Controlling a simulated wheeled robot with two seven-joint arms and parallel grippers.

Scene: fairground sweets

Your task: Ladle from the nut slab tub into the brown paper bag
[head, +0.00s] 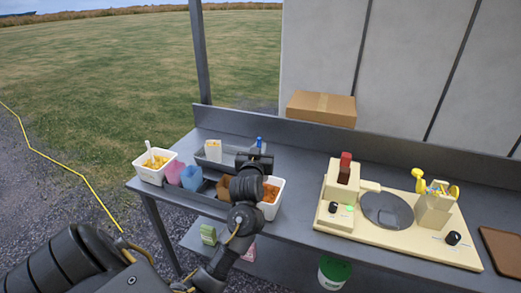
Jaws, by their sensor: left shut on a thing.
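My left gripper (257,161) is over the grey tray area, beside the right-hand white tub. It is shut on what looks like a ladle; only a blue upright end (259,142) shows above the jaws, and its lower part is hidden. The right-hand white tub (279,205) holds orange-brown pieces and is partly covered by my arm. A brown paper bag (224,187) stands just left of my wrist, partly hidden. The left-hand white tub (150,178) holds yellow-orange pieces and a white-handled scoop (149,148). I cannot tell from labels which tub is nut slab. My right gripper is out of view.
Pink (174,171) and blue (191,178) bags stand left of the brown one. A filled pale container (213,151) is behind. A cream machine with a round dark plate (387,211) takes up the right of the table. A cardboard box (321,108) sits at the back.

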